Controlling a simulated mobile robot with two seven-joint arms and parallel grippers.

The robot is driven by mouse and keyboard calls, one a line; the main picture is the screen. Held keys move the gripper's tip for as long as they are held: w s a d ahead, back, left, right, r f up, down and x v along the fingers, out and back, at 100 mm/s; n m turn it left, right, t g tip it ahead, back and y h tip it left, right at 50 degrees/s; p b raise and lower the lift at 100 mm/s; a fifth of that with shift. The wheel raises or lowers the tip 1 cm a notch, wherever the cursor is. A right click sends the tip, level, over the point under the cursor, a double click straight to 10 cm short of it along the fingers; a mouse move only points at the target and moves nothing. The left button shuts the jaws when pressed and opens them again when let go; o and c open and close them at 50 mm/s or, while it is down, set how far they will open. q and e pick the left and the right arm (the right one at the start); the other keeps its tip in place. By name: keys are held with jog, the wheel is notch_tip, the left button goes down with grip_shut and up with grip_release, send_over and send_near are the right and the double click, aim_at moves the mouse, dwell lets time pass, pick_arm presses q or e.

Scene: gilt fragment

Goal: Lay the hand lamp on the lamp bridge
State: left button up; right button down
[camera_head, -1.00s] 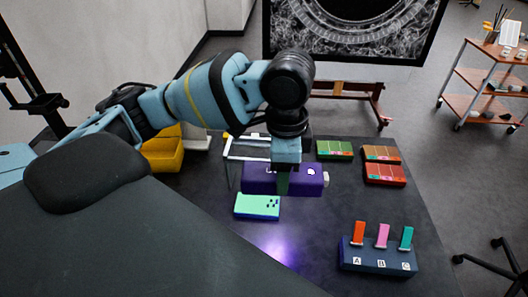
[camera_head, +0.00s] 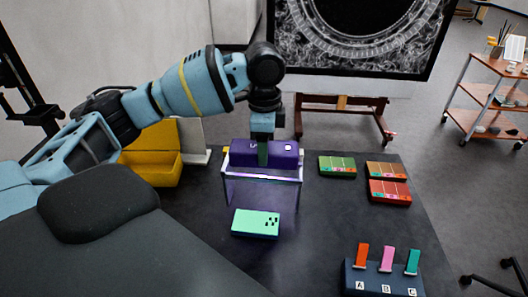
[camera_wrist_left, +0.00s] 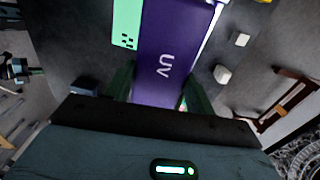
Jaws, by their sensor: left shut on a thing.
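The hand lamp is a purple box (camera_head: 240,152) marked "UV" in the left wrist view (camera_wrist_left: 165,35). My left gripper (camera_head: 263,154) is shut on it from above, a green finger on each side (camera_wrist_left: 158,92). The lamp bridge (camera_head: 262,178) is a pale open frame on thin legs on the dark table. In the head view the lamp lies level across the top of the bridge, behind its front bar. I cannot tell whether it rests on the frame or hangs just above it. My right gripper is not in view.
A light green plate (camera_head: 255,223) lies in front of the bridge. A yellow bin (camera_head: 150,168) stands to the left. Green (camera_head: 337,167), orange (camera_head: 386,170) and red (camera_head: 389,193) boxes lie to the right. A blue block (camera_head: 383,279) with three coloured tabs is at front right.

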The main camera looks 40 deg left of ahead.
pick_arm(q)
jog(key=shift+w+a+r, duration=0.1)
jog(key=shift+w+a, duration=0.1)
jog(key=shift+a, duration=0.05)
jog(key=f, duration=0.2)
jog(key=shift+w+a+f, duration=0.3)
jog(key=shift+a+f, duration=0.05)
jog(key=shift+a, duration=0.05)
jog(key=shift+f, duration=0.5)
jog(key=shift+d, duration=0.1)
jog(key=o, duration=1.2)
jog(key=shift+f, duration=0.15)
notch_tip(320, 180, up, 12)
jog(key=shift+r, duration=0.15)
